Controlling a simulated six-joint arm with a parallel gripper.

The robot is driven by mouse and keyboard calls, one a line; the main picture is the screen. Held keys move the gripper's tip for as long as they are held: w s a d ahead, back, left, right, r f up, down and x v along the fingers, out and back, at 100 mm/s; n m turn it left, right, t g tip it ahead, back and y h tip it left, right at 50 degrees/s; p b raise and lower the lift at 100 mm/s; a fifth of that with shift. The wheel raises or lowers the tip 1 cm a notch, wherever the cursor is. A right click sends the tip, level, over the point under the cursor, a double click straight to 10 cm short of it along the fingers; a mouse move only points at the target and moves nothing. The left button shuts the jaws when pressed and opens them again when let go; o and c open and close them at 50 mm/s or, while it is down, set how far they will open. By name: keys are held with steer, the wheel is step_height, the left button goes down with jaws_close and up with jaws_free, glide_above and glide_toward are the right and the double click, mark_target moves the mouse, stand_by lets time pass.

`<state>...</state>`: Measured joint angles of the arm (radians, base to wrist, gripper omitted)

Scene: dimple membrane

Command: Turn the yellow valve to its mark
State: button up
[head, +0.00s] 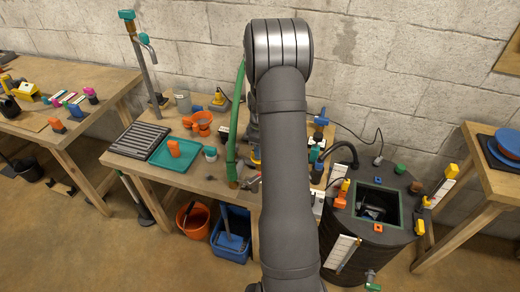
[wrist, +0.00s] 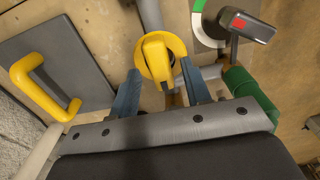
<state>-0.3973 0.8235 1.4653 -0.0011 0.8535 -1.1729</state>
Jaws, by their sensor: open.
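The yellow valve (wrist: 158,50) is at the top middle of the wrist view, a round yellow body with a raised yellow handle, on a grey pipe. My gripper (wrist: 160,72) is open, with one blue-grey finger on each side of the valve's lower part. I cannot tell whether the fingers touch it. I cannot make out a mark for the valve. In the head view, my arm hides most of the gripper and the valve; a bit of yellow shows beside the arm.
A grey panel with a yellow handle (wrist: 45,85) lies left of the valve in the wrist view. A dark lever with a red mark (wrist: 245,25) and a green cylinder (wrist: 245,85) are close on the right. A teal tray (head: 176,152) and a dark drum (head: 372,235) flank the arm.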

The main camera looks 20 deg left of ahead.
steer(key=shift+f, duration=0.5)
jaws_close()
